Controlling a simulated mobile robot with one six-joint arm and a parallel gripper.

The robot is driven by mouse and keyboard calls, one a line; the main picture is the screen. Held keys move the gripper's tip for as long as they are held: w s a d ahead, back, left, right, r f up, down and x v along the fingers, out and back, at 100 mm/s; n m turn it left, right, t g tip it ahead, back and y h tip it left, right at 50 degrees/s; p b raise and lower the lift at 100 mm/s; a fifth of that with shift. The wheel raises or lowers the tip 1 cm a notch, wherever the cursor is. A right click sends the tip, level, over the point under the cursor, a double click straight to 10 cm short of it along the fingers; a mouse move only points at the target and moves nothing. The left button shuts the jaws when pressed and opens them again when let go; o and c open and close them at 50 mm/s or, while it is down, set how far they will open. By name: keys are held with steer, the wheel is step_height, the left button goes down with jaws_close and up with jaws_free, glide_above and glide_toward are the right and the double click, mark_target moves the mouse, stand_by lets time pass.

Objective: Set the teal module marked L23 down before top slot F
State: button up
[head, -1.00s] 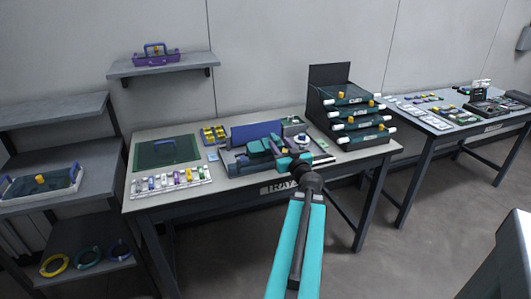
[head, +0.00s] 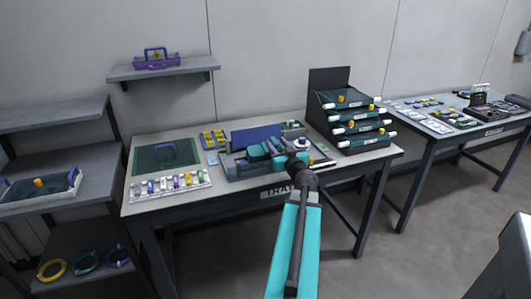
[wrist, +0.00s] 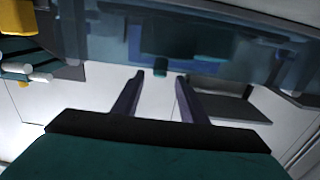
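My gripper (wrist: 158,85) shows in the wrist view with two dark fingers apart. A small teal piece (wrist: 160,68) appears between and beyond the fingertips, with space on both sides; I cannot read a mark on it or confirm it is L23. In the head view my arm reaches over the grey and blue tray fixture (head: 240,170) in the middle of the table. Dark teal parts crowd there, and my wrist hides the fingertips and part of the fixture. A blue panel (head: 256,135) stands behind. Slot letters, including F, are too small to read.
A drawer rack (head: 350,118) with white handles stands right of the fixture. A white strip of coloured modules (head: 170,185) and a dark green mat (head: 165,154) lie left. A wall shelf (head: 163,70) holds a purple carrier.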

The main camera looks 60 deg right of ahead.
mark_target(274, 139)
steer(key=shift+p+x, duration=1)
steer(key=shift+x, duration=1.6)
jaws_close()
